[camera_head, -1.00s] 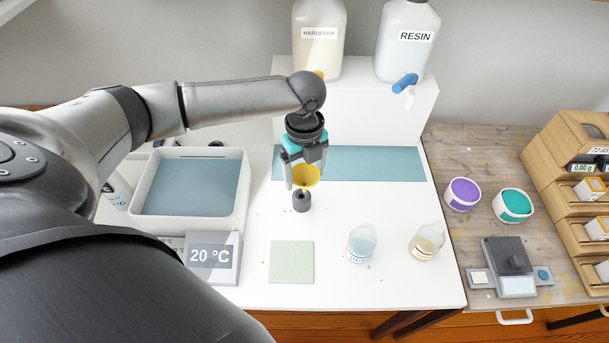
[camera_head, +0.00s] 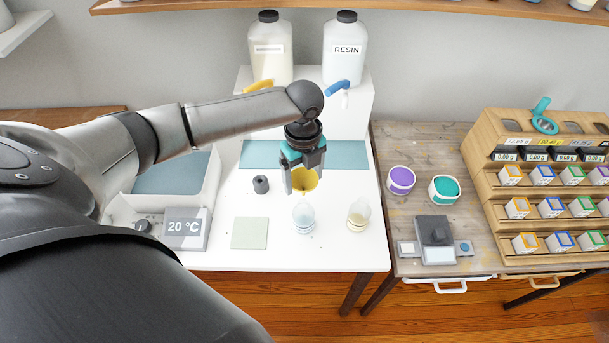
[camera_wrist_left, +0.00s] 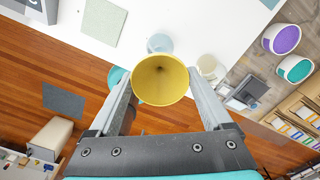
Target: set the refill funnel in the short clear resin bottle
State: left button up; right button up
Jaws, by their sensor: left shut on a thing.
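The yellow refill funnel (camera_head: 305,181) is held between the fingers of my left gripper (camera_head: 303,178), wide mouth up. In the left wrist view the funnel (camera_wrist_left: 160,82) sits between both fingers, and I look into its cone. The short clear bottle (camera_head: 303,219), with a bluish tint, stands upright on the white table. The funnel is above and slightly behind it, apart from it as far as I can tell. In the left wrist view the bottle (camera_wrist_left: 160,43) shows just beyond the funnel's rim, partly hidden by it. My right gripper is not in view.
A similar bottle with yellowish contents (camera_head: 359,217) stands close on the right. The dark funnel stand (camera_head: 261,184) is empty at left. A pale green mat (camera_head: 249,233) lies left of the clear bottle. Large HARDENER and RESIN (camera_head: 345,50) jugs stand behind.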

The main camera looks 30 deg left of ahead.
aim_at(304, 187)
pick_arm(q)
jog(key=shift+r+p, duration=0.1)
jog(key=shift+p, duration=0.45)
notch_tip(304, 187, down, 4)
jog(key=shift+f+b, duration=0.1)
jog(key=shift+b, duration=1.05)
jog(key=shift+f, duration=0.15)
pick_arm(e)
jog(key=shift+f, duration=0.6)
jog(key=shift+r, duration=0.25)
pick_arm(q)
jog(key=shift+p, duration=0.6)
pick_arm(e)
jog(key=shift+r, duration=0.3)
